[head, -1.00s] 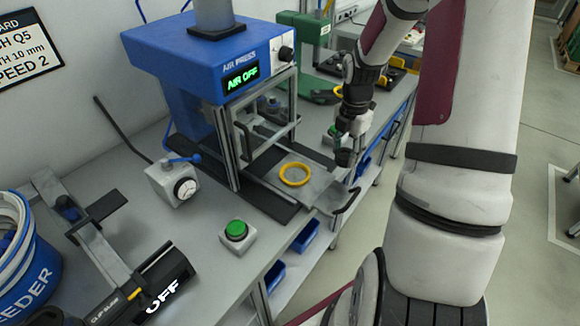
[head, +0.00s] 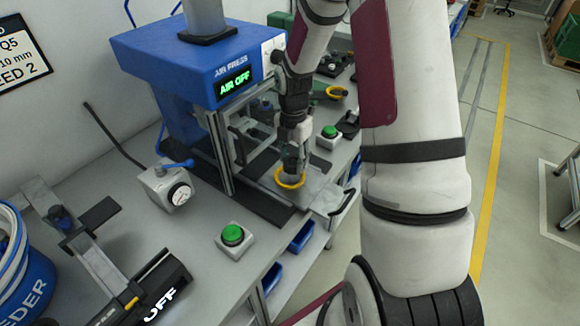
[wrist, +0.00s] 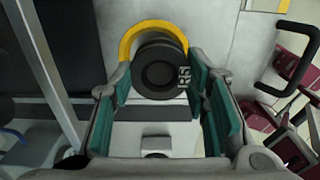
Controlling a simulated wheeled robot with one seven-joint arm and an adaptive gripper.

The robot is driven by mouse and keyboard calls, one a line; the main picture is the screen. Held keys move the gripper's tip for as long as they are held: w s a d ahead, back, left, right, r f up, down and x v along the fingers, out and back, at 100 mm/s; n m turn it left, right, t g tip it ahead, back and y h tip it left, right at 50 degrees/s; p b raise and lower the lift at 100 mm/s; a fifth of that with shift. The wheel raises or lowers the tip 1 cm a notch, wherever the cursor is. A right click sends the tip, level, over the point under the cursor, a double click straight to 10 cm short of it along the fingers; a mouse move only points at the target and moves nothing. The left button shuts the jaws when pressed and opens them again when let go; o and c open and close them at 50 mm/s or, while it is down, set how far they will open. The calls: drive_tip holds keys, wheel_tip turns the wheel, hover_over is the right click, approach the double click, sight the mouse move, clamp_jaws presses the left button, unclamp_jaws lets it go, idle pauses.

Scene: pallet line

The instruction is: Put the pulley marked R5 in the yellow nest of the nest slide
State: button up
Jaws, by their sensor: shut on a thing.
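The pulley marked R5 (wrist: 160,70) is dark and round, with its R5 label facing the wrist camera. My gripper (wrist: 166,95) is shut on it, a teal finger pad on each side. The yellow nest (wrist: 128,42) is a ring on the nest slide (wrist: 215,30), the pale plate in front of the air press. In the wrist view the ring shows behind the pulley's upper edge. In the head view my gripper (head: 291,170) is right over the yellow nest (head: 279,181). I cannot tell whether the pulley is seated in it or just above it; my gripper hides it there.
The blue air press (head: 190,60) reads AIR OFF and stands behind the slide, its metal frame close to my gripper. A black slide handle (head: 345,202) sticks out at the front. A green button box (head: 235,240) stands nearer, and another yellow ring (head: 337,91) lies farther back.

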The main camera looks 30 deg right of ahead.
sight(290, 162)
drive_tip(key=shift+w+a+f, duration=0.15)
drive_tip(key=shift+w+a, duration=0.05)
drive_tip(key=shift+a, duration=0.25)
drive_tip(key=shift+f, duration=1.65)
drive_tip(key=shift+f, duration=0.15)
drive_tip(key=o, duration=1.2)
drive_tip(key=shift+o, duration=0.2)
